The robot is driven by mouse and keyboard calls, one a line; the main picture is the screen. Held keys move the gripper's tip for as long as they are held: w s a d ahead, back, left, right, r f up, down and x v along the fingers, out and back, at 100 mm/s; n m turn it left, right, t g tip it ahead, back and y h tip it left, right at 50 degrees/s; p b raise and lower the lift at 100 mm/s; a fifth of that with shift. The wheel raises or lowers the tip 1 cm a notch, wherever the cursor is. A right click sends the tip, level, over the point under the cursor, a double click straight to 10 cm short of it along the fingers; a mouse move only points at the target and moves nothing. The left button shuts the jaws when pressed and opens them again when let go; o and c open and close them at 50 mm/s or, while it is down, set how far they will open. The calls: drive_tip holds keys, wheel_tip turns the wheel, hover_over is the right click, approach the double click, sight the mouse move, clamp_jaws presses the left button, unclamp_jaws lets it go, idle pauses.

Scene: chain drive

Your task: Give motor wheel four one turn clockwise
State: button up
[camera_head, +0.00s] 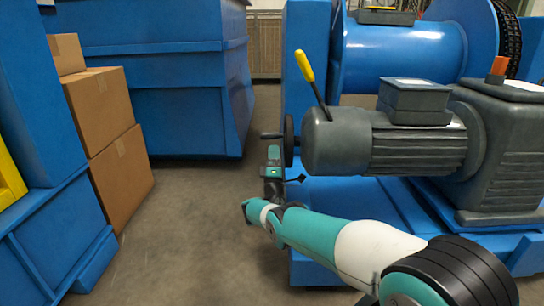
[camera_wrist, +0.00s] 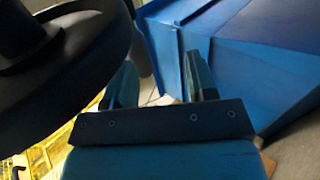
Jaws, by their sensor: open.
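The motor wheel (camera_head: 289,141) is a dark disc seen edge-on at the left end of the grey motor (camera_head: 415,145), with a short handle (camera_head: 270,135) sticking out to the left. I see no number on it. My gripper (camera_head: 272,152) is just below and left of the wheel, apart from the handle as far as I can tell. In the wrist view my gripper (camera_wrist: 160,85) has its two fingers spread with nothing between them. A large dark round part, apparently the wheel (camera_wrist: 75,75), fills the upper left there, beside the left finger.
A yellow-handled lever (camera_head: 305,66) rises above the motor's left end. The blue machine base (camera_head: 335,195) lies below the motor. A blue container (camera_head: 165,100) and cardboard boxes (camera_head: 120,165) stand to the left. Grey floor (camera_head: 195,230) between them is clear.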

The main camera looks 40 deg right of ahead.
drive_tip(key=p+v, duration=0.1)
drive_tip(key=v, duration=0.6)
drive_tip(key=shift+s+a+f, duration=0.1)
drive_tip(key=shift+f, duration=0.05)
